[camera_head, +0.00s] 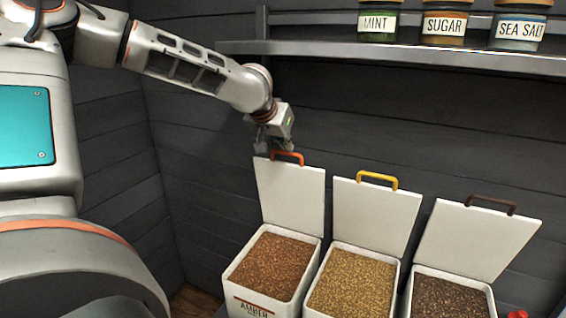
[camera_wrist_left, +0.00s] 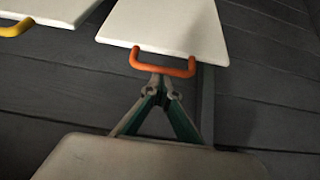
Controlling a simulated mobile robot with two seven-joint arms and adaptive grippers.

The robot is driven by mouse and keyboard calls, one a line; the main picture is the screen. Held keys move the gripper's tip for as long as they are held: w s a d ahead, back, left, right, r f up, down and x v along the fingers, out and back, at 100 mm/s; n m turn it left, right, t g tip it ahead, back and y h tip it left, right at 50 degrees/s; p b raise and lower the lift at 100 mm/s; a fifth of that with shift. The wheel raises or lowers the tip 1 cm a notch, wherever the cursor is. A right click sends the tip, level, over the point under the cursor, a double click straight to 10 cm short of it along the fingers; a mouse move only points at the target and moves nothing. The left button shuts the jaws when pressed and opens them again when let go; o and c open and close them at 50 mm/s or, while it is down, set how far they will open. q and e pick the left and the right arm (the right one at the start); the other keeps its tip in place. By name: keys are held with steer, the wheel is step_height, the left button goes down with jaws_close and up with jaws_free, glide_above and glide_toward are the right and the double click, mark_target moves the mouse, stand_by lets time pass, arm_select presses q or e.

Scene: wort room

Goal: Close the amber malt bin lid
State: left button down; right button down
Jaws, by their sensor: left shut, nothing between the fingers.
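The amber malt bin (camera_head: 264,300) is a white box filled with reddish-brown grain, labelled AMBER, at the left of a row of three. Its white lid (camera_head: 290,195) stands open and upright at the back, with an orange handle (camera_head: 287,155) on its top edge. My left gripper (camera_head: 265,148) is shut and empty, just left of and behind the handle. In the left wrist view its closed fingertips (camera_wrist_left: 158,80) sit close to the orange handle (camera_wrist_left: 162,66) below the lid (camera_wrist_left: 170,25); I cannot tell whether they touch. My right gripper is not in view.
The middle bin (camera_head: 350,285) has an open lid with a yellow handle (camera_head: 377,179). The right bin (camera_head: 450,300) has an open lid with a dark handle (camera_head: 491,202). A shelf (camera_head: 400,52) with labelled jars hangs above. Dark plank walls stand behind the bins.

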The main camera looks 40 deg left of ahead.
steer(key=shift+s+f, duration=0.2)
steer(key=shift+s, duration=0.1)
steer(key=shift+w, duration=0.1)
